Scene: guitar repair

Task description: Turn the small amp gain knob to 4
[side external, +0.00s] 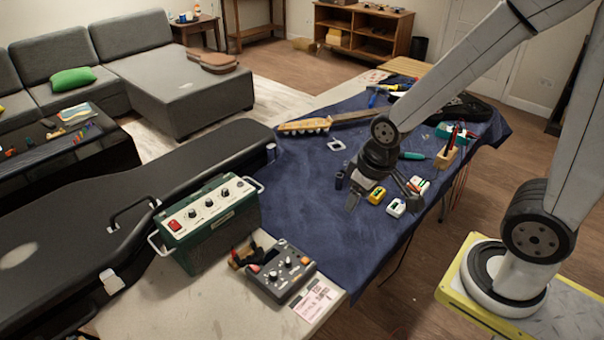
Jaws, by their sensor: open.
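The small amp (222,240) is a green box with a pale top panel and metal side handles. It stands at the left end of the bench, beside the black guitar case. Its panel has a red switch (175,225) and a row of small knobs (208,203). Which one is the gain knob, and the numbers around them, are too small to read. My gripper (381,199) is open and empty above the blue cloth, well to the right of the amp and apart from it.
A grey control box (280,272) with knobs sits right of the amp, by a printed card (316,299). The black guitar case (130,195) lies left of it. The blue cloth (300,210) between is mostly clear.

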